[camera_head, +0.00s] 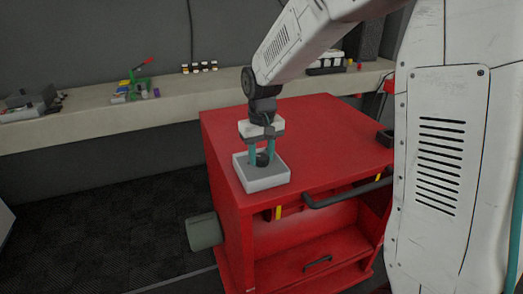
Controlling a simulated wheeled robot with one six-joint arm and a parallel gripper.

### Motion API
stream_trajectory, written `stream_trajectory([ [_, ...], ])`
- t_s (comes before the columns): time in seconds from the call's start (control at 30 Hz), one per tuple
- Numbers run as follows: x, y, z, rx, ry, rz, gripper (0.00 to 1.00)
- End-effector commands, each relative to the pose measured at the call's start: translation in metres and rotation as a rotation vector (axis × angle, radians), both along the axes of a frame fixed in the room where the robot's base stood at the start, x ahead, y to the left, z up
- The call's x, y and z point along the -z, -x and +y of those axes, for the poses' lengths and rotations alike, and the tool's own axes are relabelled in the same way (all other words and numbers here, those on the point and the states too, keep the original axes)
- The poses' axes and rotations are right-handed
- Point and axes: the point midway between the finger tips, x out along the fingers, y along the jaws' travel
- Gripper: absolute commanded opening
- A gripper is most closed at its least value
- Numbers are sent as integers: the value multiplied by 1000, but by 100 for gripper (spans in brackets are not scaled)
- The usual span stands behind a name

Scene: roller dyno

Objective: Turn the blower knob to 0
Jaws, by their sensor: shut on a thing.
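The blower knob (263,158) is a small dark round knob on top of a light grey box (262,184). The box sits at the front left corner of the red cabinet's top. My gripper (262,155) points down over the box, with its two teal fingers on either side of the knob and shut on it. The fingers partly cover the knob. The knob's pointer and any number marks are too small to read.
The red cabinet (330,150) has a dark handle (348,192) at its front edge and an open red compartment below. A grey cylinder (204,231) sticks out at its left side. A long bench (90,123) with small items runs behind. Dark floor at left is clear.

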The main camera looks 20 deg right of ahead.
Motion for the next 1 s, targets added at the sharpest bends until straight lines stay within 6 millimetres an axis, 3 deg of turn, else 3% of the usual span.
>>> stream_trajectory([
  [0.3,-1,0,-1,-107,0,0,15],
  [0.77,-1,0,-1,-124,1,0,15],
  [0.8,-1,0,-1,-124,1,-1,40],
  [0.87,-1,0,-1,-123,1,-1,57],
  [1.0,0,0,0,-123,1,0,59],
])
